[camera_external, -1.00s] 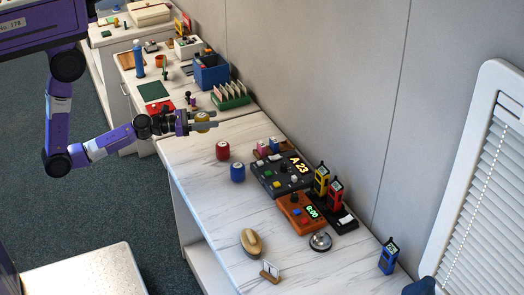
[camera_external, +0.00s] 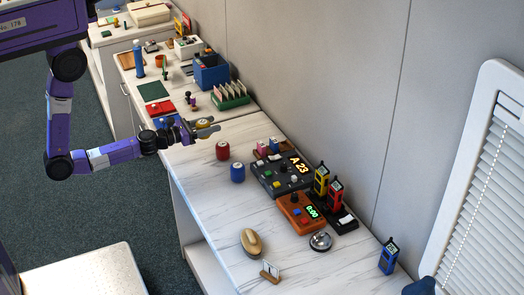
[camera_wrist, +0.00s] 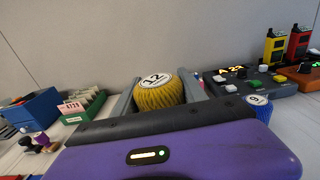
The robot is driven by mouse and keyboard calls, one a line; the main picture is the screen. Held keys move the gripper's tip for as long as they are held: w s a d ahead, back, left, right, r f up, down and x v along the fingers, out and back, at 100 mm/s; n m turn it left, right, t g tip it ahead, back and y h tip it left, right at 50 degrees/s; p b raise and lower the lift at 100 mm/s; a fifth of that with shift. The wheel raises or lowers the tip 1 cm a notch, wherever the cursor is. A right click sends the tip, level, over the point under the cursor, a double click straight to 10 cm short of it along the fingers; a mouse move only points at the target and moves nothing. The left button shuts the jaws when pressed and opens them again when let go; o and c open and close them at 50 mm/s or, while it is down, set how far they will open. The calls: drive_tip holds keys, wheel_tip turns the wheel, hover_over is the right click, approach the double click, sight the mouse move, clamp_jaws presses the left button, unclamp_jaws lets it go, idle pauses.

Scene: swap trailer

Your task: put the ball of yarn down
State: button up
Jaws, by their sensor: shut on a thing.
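The yellow ball of yarn (camera_external: 203,123) has a round white label, which reads 12 in the wrist view (camera_wrist: 158,95). My gripper (camera_external: 208,128) is shut on it, with one grey finger on each side. The ball is over the back-left end of the near white counter (camera_external: 205,200). I cannot tell whether its underside touches the counter. In the wrist view my gripper (camera_wrist: 160,97) hides the ball's lower part.
A red ball (camera_external: 222,150) and a blue ball (camera_external: 237,173) stand to the right of my gripper. Beyond them is a dark control box (camera_external: 275,180) with a lit display. A green card rack (camera_external: 230,97) stands behind on the far counter. The near counter's front-left stretch is clear.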

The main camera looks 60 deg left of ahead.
drive_tip(key=shift+w+d, duration=0.1)
drive_tip(key=shift+d, duration=0.15)
drive_tip(key=w+d+r, duration=0.2)
drive_tip(key=d+r, duration=0.1)
drive_tip(key=d, duration=0.7)
drive_tip(key=w+d+r, duration=0.2)
drive_tip(key=d+r, duration=0.1)
drive_tip(key=d, duration=0.7)
drive_tip(key=w+d+r, duration=0.2)
drive_tip(key=d+r, duration=0.1)
drive_tip(key=d, duration=0.7)
wheel_tip(320, 180, down, 19)
drive_tip(key=b, duration=0.3)
drive_tip(key=shift+f, duration=0.2)
drive_tip(key=shift+f, duration=0.15)
drive_tip(key=o, duration=1.3)
drive_tip(key=shift+o, duration=0.2)
